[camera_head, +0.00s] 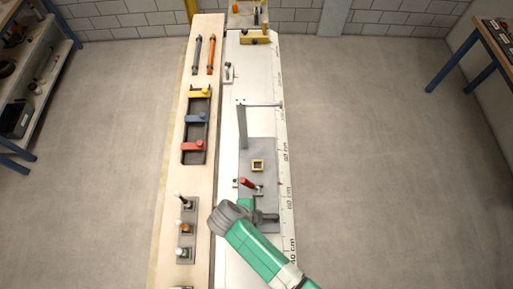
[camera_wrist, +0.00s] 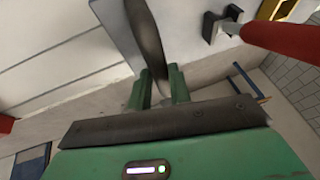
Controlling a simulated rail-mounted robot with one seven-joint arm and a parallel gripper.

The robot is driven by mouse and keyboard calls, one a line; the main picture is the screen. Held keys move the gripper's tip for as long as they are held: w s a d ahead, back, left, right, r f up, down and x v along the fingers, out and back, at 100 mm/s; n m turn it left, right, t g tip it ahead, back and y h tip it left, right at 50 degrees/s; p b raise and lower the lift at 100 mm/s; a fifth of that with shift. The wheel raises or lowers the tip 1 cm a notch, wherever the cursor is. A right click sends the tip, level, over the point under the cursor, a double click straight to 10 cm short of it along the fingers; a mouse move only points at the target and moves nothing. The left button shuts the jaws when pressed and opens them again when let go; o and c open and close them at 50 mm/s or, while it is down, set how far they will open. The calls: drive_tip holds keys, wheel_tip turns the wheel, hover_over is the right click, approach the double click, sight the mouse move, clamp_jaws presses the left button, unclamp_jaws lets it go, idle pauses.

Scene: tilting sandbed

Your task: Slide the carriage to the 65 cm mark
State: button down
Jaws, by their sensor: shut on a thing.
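The carriage (camera_head: 259,148) is a flat grey plate on the long white bed. It carries a yellow square frame (camera_head: 257,166) and a red-handled lever (camera_head: 246,183). A small red pointer (camera_head: 280,184) at its right edge lies between the 60 cm and 80 cm labels of the scale (camera_head: 289,197), nearer 60; the exact reading is too small to tell. My gripper (camera_wrist: 159,82) has its two green fingers shut on a dark grey upright handle (camera_wrist: 147,35) at the carriage's near end. In the head view my wrist partly hides this grip.
A thin post with a crossbar (camera_head: 262,105) stands beyond the carriage. A yellow bracket (camera_head: 256,40) is at the far end.

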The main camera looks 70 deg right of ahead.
drive_tip(key=c, duration=1.3)
unclamp_jaws()
drive_tip(key=shift+r, duration=0.1)
drive_tip(key=v, duration=0.7)
drive_tip(key=shift+r, duration=0.3)
drive_tip(key=shift+w+a, duration=0.15)
